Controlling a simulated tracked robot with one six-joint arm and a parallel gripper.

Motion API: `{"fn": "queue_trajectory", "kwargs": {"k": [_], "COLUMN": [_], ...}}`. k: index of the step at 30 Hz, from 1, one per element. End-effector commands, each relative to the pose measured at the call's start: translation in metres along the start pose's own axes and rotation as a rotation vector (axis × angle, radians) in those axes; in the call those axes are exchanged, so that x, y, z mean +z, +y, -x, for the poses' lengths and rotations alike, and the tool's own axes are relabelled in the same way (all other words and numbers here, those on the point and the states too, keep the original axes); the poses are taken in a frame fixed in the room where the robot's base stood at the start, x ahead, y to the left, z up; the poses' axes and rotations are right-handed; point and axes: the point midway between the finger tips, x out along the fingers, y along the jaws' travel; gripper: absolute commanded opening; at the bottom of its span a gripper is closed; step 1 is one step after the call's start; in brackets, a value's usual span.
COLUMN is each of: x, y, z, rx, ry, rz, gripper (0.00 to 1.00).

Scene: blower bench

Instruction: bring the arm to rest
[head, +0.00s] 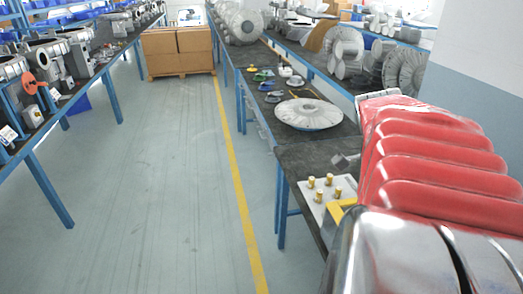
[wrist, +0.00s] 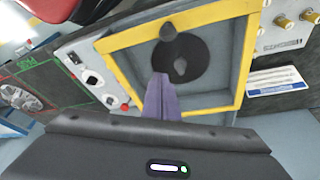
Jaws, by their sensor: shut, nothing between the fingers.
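My arm, with its red ribbed cover, fills the right side of the head view and reaches over the bench. My gripper (wrist: 160,80) shows in the wrist view as two purple-grey fingers lying together, shut and empty. It points toward a yellow-framed grey box (wrist: 108,45) with a dark round opening (wrist: 198,48). Two dark rounded pieces show in front of the opening. I cannot tell how far the fingertips are from the box. In the head view the gripper is hidden, and only a corner of the yellow frame (head: 338,212) shows beside my arm.
A panel with brass knobs (head: 328,193) lies on the dark bench (head: 305,160). A control panel with a red button (wrist: 95,78) is left of the box. A large finned disc (head: 308,114) lies farther back. The floor aisle (head: 160,180) is clear up to cardboard boxes (head: 178,50).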

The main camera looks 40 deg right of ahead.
Motion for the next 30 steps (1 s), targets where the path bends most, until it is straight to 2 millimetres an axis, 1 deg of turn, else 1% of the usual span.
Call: {"fn": "queue_trajectory", "kwargs": {"k": [1, 3, 6, 20, 23, 26, 29, 30], "x": [0.0, 0.0, 0.0, 0.001, 0.004, 0.017, 0.044, 0.059], "y": [-0.001, 0.0, 0.0, 0.0, -0.001, -0.002, -0.005, -0.005], "z": [0.006, 0.011, 0.015, 0.015, 0.016, 0.018, 0.023, 0.026], "rx": [-0.002, -0.002, -0.001, -0.001, -0.004, -0.02, -0.052, -0.07], "ry": [0.0, 0.0, 0.0, 0.0, -0.004, -0.025, -0.067, -0.088], "rz": [0.0, 0.0, 0.001, 0.002, 0.015, 0.072, 0.189, 0.252], "gripper": [0.0, 0.0, 0.0, 0.0, 0.0, 0.0, 0.0, 0.0]}}
